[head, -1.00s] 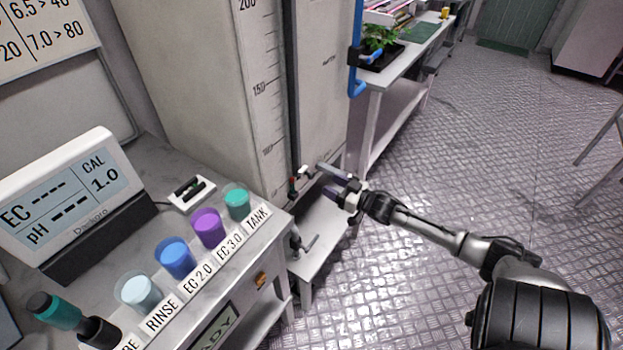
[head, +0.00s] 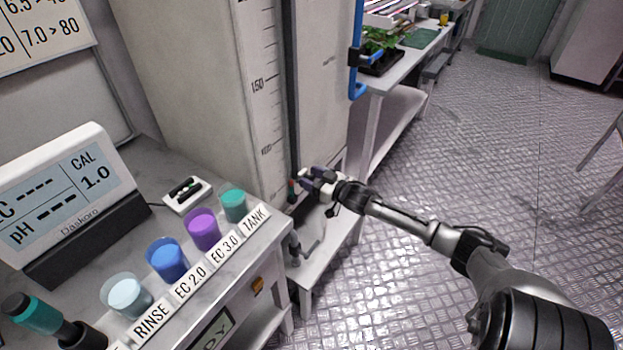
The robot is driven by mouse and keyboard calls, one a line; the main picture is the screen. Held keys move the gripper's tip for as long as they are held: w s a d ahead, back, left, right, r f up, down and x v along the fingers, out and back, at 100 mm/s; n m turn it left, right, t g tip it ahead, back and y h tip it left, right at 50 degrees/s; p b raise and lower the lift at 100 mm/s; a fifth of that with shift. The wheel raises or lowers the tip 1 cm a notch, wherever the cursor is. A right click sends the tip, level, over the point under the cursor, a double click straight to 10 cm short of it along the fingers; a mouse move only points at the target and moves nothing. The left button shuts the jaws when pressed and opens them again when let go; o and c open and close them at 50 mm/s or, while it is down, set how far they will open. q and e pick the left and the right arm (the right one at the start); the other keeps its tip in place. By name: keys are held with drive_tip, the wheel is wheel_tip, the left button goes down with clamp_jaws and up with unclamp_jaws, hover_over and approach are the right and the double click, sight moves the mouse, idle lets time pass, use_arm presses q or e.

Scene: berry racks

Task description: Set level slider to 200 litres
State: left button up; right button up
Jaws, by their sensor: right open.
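The tall beige tank (head: 180,70) stands behind the bench, with a printed level scale (head: 262,110) on its face. The 150 mark shows, with a blurred mark below it that looks like 100. A dark vertical rail (head: 290,90) runs beside the scale. My left gripper is out of view.
A bench on the left holds a meter display (head: 60,200), several coloured cups such as the purple one (head: 203,230), and a probe (head: 40,315). A low white stand (head: 310,275) is below the rail. A blue pipe (head: 357,60) rises at the tank's right.

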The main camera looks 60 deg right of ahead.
clamp_jaws()
idle(0.4)
